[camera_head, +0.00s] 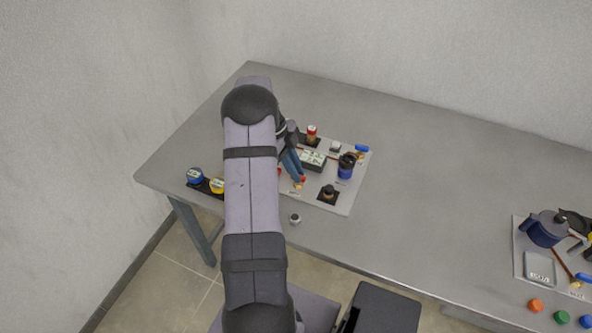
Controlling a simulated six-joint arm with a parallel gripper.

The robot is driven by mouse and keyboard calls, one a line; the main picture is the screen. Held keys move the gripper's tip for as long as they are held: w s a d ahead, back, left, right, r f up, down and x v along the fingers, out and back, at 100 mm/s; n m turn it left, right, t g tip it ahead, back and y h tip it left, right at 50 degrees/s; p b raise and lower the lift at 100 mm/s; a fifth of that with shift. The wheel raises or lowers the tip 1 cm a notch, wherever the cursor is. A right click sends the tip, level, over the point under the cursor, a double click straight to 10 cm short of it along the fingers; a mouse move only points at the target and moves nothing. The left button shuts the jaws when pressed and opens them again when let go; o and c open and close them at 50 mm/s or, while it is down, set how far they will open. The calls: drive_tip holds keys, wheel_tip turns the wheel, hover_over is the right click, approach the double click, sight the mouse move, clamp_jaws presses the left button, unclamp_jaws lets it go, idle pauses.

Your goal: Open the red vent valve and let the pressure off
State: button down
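A light grey panel (345,201) lies on the table with several fittings on it. Near its front left, small red parts (303,179) show above a brass-coloured body (298,187). They look like the red vent valve, but my arm and gripper cover part of it. My gripper (293,168) points down at this spot, right beside or over the red parts. I cannot tell whether its fingers touch them or how far apart they are. The valve's handle position is too small to read.
The panel also carries a red-topped fitting (312,132), a white-topped block (313,159), a dark blue container (346,168), a blue handle (361,148) and a black square fitting (328,194). Blue (195,176) and yellow (217,185) caps sit left. The table (440,170) is clear mid-right.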

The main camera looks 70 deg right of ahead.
drive_tip(key=shift+b, duration=0.3)
drive_tip(key=n+b, duration=0.1)
drive_tip(key=n+h+b, duration=0.1)
drive_tip(key=n+b, duration=0.2)
drive_tip(key=shift+a+f+t+h+b, duration=0.1)
drive_tip(key=shift+f+t+h+b, duration=0.2)
drive_tip(key=shift+h+b, duration=0.1)
drive_tip(key=n+h+b, duration=0.1)
drive_tip(key=n+b, duration=0.1)
drive_tip(key=n, duration=0.1)
drive_tip(key=n+t+b, duration=0.1)
drive_tip(key=n+b, duration=0.1)
drive_tip(key=b, duration=0.1)
drive_tip(key=shift+s+a+r+n+h, duration=0.1)
drive_tip(key=shift+a+r+n+h, duration=0.05)
drive_tip(key=shift+n+h, duration=0.25)
drive_tip(key=n, duration=0.2)
drive_tip(key=n+t+b, duration=0.1)
drive_tip(key=n, duration=0.1)
drive_tip(key=shift+s+a+r+t+h, duration=0.1)
drive_tip(key=shift+s+r+t+h, duration=0.1)
drive_tip(key=shift+t+h, duration=0.15)
drive_tip(key=shift+n+t+p, duration=0.5)
drive_tip(key=shift+n+t, duration=0.15)
drive_tip(key=shift+n, duration=1.45)
drive_tip(key=c, duration=1.8)
unclamp_jaws()
drive_tip(key=shift+o, duration=0.2)
